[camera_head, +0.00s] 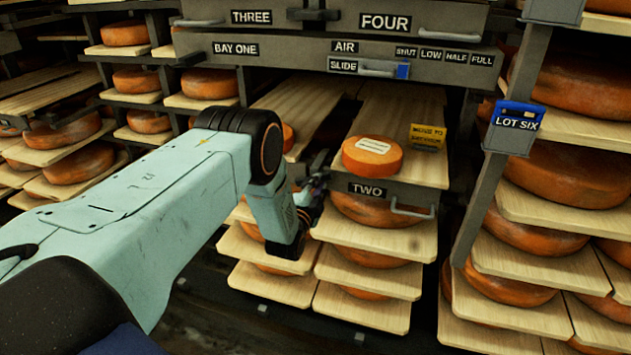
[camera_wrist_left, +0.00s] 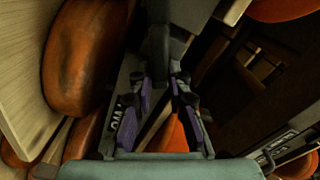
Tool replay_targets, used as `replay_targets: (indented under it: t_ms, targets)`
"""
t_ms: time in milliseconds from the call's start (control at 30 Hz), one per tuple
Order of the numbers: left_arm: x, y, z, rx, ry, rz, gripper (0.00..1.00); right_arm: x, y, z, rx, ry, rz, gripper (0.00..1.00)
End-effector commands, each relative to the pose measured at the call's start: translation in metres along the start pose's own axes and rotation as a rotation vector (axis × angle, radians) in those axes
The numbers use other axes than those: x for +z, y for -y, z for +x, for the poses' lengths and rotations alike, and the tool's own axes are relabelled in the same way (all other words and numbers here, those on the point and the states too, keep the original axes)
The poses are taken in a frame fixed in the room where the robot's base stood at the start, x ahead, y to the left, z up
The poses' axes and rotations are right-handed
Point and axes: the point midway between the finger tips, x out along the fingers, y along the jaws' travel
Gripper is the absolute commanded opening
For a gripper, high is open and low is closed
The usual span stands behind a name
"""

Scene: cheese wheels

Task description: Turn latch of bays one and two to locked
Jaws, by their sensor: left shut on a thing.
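My left arm reaches in from the left in the head view, and its gripper (camera_head: 314,192) is at the left end of the dark front plate labelled TWO (camera_head: 367,189). In the left wrist view the gripper's purple pads (camera_wrist_left: 160,112) are shut around a dark part beside that label, which appears to be the bay two latch. The latch is mostly hidden by the fingers, so I cannot tell its position. The BAY ONE label (camera_head: 235,49) is on the upper rail. I cannot make out a bay one latch; my arm covers the area below. My right gripper is out of view.
An orange cheese wheel (camera_head: 372,156) with a white label sits on the board above the TWO plate, near a yellow sign (camera_head: 427,137). A metal handle (camera_head: 412,209) is right of TWO. A post with a blue LOT SIX tag (camera_head: 518,118) stands at right.

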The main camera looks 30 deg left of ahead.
Motion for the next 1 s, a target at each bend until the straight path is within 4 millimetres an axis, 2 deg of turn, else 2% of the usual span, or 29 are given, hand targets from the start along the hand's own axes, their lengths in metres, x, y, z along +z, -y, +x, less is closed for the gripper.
replay_targets:
  t_ms: [200, 500, 1000]
  targets:
    - [-0.0001, -0.0036, 0.0005, -0.002, -0.001, 0.187, 0.0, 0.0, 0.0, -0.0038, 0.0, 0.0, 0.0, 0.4]
    - [0.0016, -0.0079, 0.0006, -0.003, 0.0, 0.369, 0.0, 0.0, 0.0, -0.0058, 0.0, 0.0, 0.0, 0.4]
    - [0.0023, -0.009, 0.0011, -0.005, 0.0, 0.461, 0.0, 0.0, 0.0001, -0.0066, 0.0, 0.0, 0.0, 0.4]
